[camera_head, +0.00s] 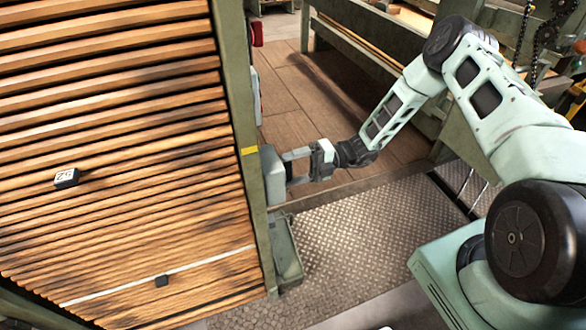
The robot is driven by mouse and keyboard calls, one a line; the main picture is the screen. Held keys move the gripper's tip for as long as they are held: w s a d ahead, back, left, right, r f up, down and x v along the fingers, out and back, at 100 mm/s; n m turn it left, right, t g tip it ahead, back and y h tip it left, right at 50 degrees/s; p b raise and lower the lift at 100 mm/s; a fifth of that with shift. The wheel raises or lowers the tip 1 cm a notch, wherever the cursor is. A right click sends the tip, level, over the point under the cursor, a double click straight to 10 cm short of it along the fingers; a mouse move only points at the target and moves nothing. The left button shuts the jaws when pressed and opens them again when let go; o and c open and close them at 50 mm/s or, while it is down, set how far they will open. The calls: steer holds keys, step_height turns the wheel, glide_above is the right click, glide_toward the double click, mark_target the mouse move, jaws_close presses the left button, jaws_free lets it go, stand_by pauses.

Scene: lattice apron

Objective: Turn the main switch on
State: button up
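A pale grey-green box (271,176) is fixed to the green post, below a yellow mark. It may be the main switch's housing, but its right face is turned away and I cannot make out a switch lever or knob. My gripper (288,169) is just right of this box, pointing left at it. Its two fingers are spread, with a gap showing between them, and their tips are at or very near the box's right face. Whether they touch it, or have a small part between the tips, is hidden.
The green post (241,110) edges a large stack of wooden slats (120,130) at left. A green open box (286,252) sits low on the post. A red item (257,33) is higher up. Metal tread plate (355,235) and wooden floor (300,95) lie to the right.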

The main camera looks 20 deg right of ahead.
steer(key=shift+o, duration=0.3)
steer(key=shift+d, duration=0.1)
steer(key=d+b, duration=0.4)
steer(key=d, duration=1.3)
steer(key=shift+d, duration=0.15)
steer(key=s+a+r+n+t+h, duration=0.15)
steer(key=s+r+n+h, duration=0.4)
steer(key=n, duration=0.65)
steer(key=s+a+r+n+h, duration=0.2)
steer(key=s+r+n+h, duration=0.4)
steer(key=n, duration=0.6)
steer(key=s+a+r+n+t+h, duration=0.15)
steer(key=r+n+h, duration=0.25)
steer(key=n+h, duration=0.5)
steer(key=s+a+r+n+g+y, duration=0.1)
steer(key=s+a+n, duration=0.4)
steer(key=s+a, duration=0.2)
steer(key=s+a+r+n+g+y, duration=0.1)
steer(key=s+a+n, duration=0.4)
steer(key=a, duration=0.6)
steer(key=shift+s+a+r+n+g+y, duration=0.2)
steer(key=shift+s+n+g+y, duration=0.3)
steer(key=shift+s, duration=0.55)
